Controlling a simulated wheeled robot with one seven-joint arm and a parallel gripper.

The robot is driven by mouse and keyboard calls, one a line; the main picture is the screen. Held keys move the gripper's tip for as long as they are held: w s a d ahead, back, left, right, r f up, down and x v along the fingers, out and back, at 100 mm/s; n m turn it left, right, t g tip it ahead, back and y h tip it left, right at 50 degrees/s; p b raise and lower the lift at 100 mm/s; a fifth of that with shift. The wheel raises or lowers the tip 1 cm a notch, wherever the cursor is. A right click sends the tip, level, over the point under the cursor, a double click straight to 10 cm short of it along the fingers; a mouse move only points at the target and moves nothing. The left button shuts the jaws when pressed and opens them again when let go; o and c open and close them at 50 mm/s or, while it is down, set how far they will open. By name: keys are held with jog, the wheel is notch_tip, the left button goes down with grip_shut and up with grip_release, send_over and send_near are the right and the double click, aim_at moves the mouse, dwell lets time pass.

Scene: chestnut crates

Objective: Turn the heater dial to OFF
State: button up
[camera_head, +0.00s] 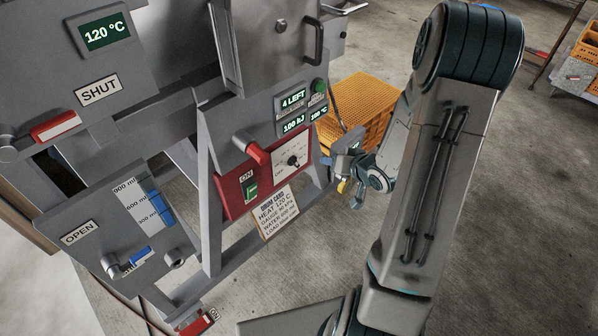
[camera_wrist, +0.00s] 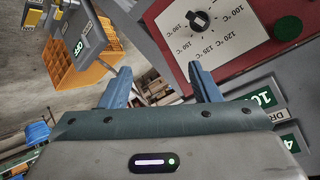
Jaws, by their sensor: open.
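The heater dial (camera_head: 293,160) is a small black knob on a white plate in the red panel (camera_head: 237,193). In the wrist view the dial (camera_wrist: 199,20) is near the top, ringed by temperature marks such as 100, 120 and 135 °C. My gripper (camera_head: 346,187) is to the right of the panel, apart from the dial. In the wrist view its two blue fingers (camera_wrist: 162,82) stand apart with nothing between them, below and left of the dial.
A red-handled lever (camera_head: 252,150) projects just left of the dial. Orange crates (camera_head: 362,105) stand behind my gripper.

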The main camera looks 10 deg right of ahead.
aim_at(298, 165)
jog(key=s+a+f+m+t+y+b, duration=0.2)
jog(key=s+f+m+t+y+b, duration=0.3)
jog(key=f, duration=0.3)
jog(key=shift+y, duration=0.5)
jog(key=x, duration=0.5)
jog(key=b+x, duration=0.1)
jog(key=x, duration=0.8)
jog(key=shift+w+d+r, duration=0.1)
jog(key=shift+w+r, duration=0.25)
jog(key=shift+w, duration=0.15)
jog(key=shift+c, duration=0.3)
jog(key=c, duration=0.9)
